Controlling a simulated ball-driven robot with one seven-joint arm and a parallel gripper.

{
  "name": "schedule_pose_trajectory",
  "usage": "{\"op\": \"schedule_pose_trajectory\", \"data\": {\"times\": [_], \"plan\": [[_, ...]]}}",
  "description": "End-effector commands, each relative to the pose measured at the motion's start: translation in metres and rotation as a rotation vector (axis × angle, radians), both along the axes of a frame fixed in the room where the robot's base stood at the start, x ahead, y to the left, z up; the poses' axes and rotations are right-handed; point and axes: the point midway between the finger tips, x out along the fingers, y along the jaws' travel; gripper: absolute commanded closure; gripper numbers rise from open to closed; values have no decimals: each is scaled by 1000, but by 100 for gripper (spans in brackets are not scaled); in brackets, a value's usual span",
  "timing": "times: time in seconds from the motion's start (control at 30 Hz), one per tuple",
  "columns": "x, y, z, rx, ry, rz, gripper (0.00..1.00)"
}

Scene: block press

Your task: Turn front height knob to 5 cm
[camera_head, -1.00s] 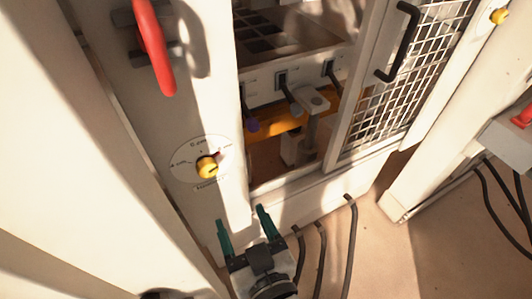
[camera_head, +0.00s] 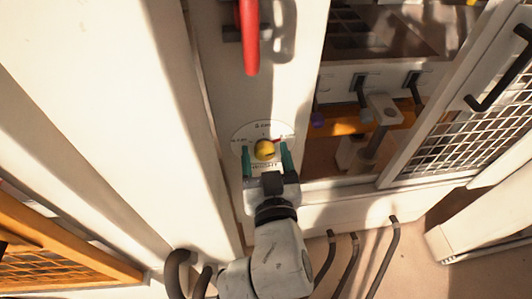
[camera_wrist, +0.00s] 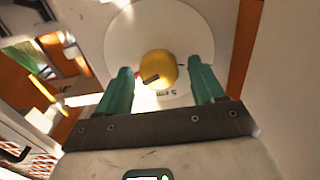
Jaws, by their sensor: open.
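The front height knob (camera_head: 264,149) is a yellow round knob on a white round dial (camera_head: 246,131) with printed marks, on the press's white front post. A small red pointer shows at the dial's right side in the head view. My gripper (camera_head: 266,160) is open, its two green fingers on either side of the knob's lower part in the head view. In the wrist view the knob (camera_wrist: 158,70) sits ahead of and between the fingertips (camera_wrist: 160,78), with clear space on both sides. I cannot tell how far the fingertips are from the dial face. The dial print is too small to read surely.
A red handle (camera_head: 249,38) stands out from the post above the dial. To the right are the press opening with an orange bar (camera_head: 345,125) and a mesh door with a black handle (camera_head: 501,70). Dark cables (camera_head: 381,262) rise from the floor at the lower right.

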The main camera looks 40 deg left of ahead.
Motion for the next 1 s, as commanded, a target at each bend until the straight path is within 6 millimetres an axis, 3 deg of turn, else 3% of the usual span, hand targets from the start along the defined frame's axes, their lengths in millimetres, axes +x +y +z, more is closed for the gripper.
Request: {"op": "schedule_pose_trajectory", "data": {"times": [0.33,0.87,1.0], "plan": [[2,2,0,0,1,0,33],[2,2,0,0,1,0,84],[2,2,0,-2,-1,0,86]]}}
